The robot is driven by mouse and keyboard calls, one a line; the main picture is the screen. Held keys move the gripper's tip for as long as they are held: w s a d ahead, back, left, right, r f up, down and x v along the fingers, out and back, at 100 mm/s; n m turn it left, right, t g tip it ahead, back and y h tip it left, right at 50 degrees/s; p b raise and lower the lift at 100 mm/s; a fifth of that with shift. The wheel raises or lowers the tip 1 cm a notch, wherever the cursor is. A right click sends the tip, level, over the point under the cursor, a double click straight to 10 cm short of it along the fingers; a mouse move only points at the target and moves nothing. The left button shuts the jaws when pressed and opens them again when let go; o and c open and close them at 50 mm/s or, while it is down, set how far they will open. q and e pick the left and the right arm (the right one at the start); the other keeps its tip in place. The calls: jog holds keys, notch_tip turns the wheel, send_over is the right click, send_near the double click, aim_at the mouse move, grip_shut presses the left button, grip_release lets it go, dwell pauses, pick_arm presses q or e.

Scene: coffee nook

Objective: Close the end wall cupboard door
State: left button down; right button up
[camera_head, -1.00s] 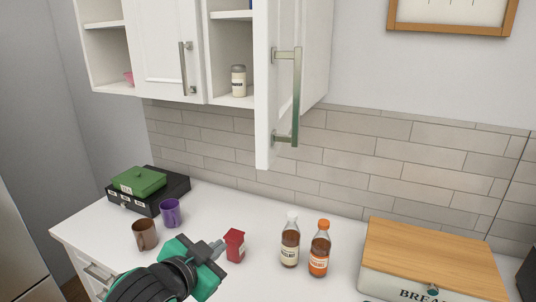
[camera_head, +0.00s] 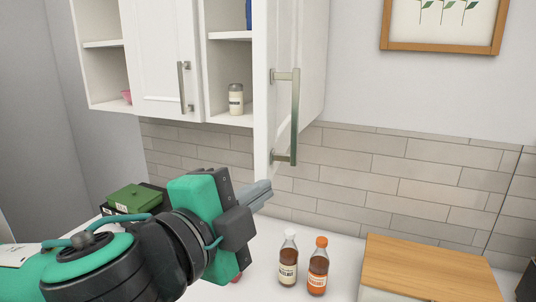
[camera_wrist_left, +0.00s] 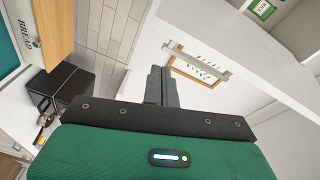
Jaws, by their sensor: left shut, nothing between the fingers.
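The end wall cupboard door (camera_head: 284,60) is white with a long vertical metal handle (camera_head: 295,115). It stands open, swung out toward me, and the shelf opening (camera_head: 230,65) to its left is exposed. My left gripper (camera_head: 262,192) is shut and empty, just below the door's lower edge and apart from the handle. In the left wrist view the shut fingers (camera_wrist_left: 161,88) point toward the wall, with the door handle (camera_wrist_left: 198,62) beyond them. My right gripper is not in view.
A white-lidded bottle (camera_head: 288,260) and an orange-capped bottle (camera_head: 318,267) stand on the counter below. A wooden-lidded bread box (camera_head: 430,265) is to their right. A jar (camera_head: 236,99) is inside the cupboard. A green box (camera_head: 135,197) sits at the left.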

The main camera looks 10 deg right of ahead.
aim_at(268, 155)
pick_arm(q)
jog(key=s+r+m, duration=0.3)
jog(key=w+d+p, duration=0.1)
jog(key=w+p, duration=0.1)
jog(key=w+d+p, duration=0.1)
jog(key=w+p, duration=0.1)
jog(key=w, duration=0.1)
jog(key=w+d+p, duration=0.1)
jog(key=w+p, duration=0.2)
jog(key=shift+w+d+r, duration=0.15)
jog(key=shift+d+r, duration=0.05)
jog(key=shift+d, duration=0.1)
jog(key=shift+a+f, duration=0.1)
jog(key=shift+a, duration=0.4)
jog(key=shift+w+d+f, duration=0.1)
jog(key=shift+w+d, duration=0.05)
jog(key=shift+d, duration=0.05)
jog(key=shift+a, duration=0.15)
